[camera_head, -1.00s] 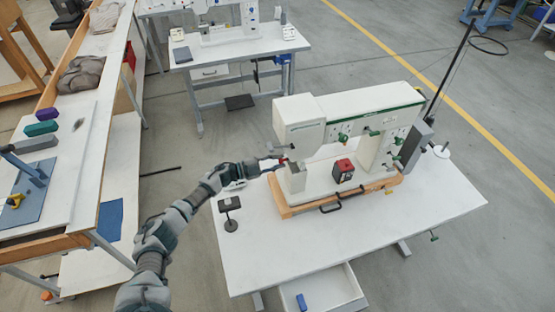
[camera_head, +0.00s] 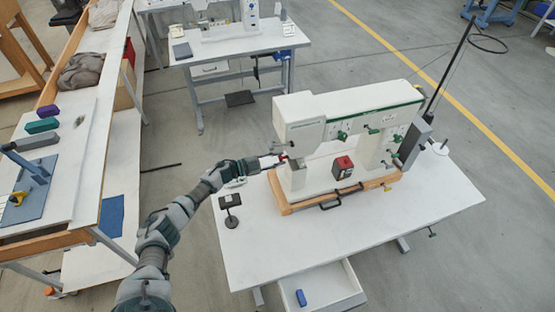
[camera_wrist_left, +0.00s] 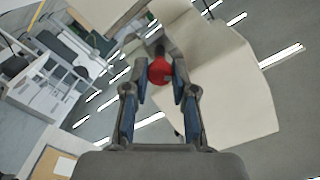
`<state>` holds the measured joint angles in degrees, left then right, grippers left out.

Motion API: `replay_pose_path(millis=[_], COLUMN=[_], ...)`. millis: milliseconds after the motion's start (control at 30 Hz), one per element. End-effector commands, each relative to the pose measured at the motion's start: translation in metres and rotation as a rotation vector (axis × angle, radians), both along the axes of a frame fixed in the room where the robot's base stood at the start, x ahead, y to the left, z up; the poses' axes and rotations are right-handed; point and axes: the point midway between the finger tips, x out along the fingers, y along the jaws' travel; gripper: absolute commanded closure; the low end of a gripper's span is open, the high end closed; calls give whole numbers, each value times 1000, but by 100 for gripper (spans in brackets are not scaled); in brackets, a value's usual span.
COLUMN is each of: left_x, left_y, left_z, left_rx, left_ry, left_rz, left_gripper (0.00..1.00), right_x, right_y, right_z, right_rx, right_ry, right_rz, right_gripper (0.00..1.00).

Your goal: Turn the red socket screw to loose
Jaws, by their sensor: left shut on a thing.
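The red socket screw (camera_wrist_left: 160,69) shows as a round red head between the fingers of my left gripper (camera_wrist_left: 159,84) in the left wrist view. The fingers are closed on it from both sides. In the head view my left gripper (camera_head: 276,160) is at the left end of the white eyelet press (camera_head: 300,121), under its overhanging head. Only a small red spot of the screw (camera_head: 284,157) shows there, and the fingertips partly hide it. My right gripper is not in view.
The press stands on a wooden base (camera_head: 290,207) on a white table (camera_head: 250,238). A red and black box (camera_head: 343,168) sits on the press bed. A small black stand (camera_head: 230,206) is left of the base. An open drawer (camera_head: 322,290) holds a blue block (camera_head: 301,298).

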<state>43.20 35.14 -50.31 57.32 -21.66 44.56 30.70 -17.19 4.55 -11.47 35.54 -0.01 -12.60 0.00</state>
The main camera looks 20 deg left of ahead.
Motion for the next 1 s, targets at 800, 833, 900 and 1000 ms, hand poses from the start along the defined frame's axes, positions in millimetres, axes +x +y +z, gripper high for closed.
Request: replay_pose_path(millis=[800,833,900,1000], left_x=[-34,-38,-46,-55], left_y=[55,61,73,87], left_z=[-2,-2,-2,-2], left_rx=[3,4,2,1], left_ry=[1,1,1,2], left_rz=[5,5,5,4], left_gripper=[49,49,49,49], right_x=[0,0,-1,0], right_y=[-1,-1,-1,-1], right_z=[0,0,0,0], right_rx=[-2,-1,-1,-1], right_ry=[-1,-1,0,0], right_rz=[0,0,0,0], right_gripper=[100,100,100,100])
